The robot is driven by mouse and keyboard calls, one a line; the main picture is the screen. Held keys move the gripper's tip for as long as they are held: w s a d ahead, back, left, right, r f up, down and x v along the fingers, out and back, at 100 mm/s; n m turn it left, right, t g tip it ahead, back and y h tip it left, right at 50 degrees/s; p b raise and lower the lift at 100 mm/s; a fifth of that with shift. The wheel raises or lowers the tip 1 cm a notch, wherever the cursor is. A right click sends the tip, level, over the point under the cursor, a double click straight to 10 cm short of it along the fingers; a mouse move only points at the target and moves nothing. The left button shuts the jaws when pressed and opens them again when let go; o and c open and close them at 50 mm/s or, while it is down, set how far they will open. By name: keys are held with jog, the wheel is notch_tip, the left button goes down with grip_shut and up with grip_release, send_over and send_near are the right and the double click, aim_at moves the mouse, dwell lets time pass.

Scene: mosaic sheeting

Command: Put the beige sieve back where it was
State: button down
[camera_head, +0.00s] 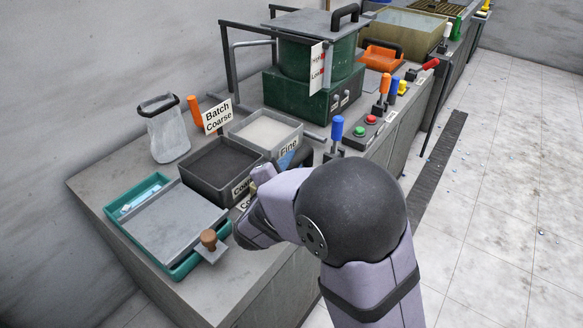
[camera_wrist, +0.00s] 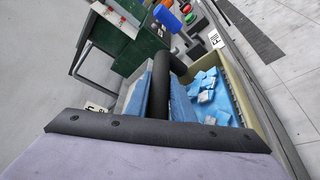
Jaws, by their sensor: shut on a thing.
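The beige sieve (camera_wrist: 246,78) is on the right of the wrist view, with several blue mosaic pieces (camera_wrist: 208,88) lying inside it. My gripper (camera_wrist: 160,90) is shut on a dark round bar beside it, which looks like the sieve's handle; a blue surface shows on each side of the bar. In the head view only a small beige piece (camera_head: 263,173) shows by the wrist, and my arm hides most of the sieve and the fingertips. I cannot tell whether the sieve touches anything below it.
The dark Coarse tray (camera_head: 205,185) and grey Fine tray (camera_head: 296,127) stand beside my wrist. A teal tray (camera_head: 190,262) with a grey board lies at the left. A green machine (camera_head: 285,105), a blue-handled lever (camera_head: 337,128) and buttons stand behind. The floor (camera_head: 510,190) is open at right.

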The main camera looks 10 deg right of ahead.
jog(key=shift+f, duration=0.3)
jog(key=shift+f, duration=0.15)
jog(key=c, duration=1.5)
grip_release()
jog(key=shift+c, duration=0.2)
jog(key=shift+r, duration=0.2)
jog(key=shift+s+a, duration=0.2)
jog(key=shift+s, duration=0.1)
jog(key=v, duration=1.1)
jog(key=shift+s, duration=0.15)
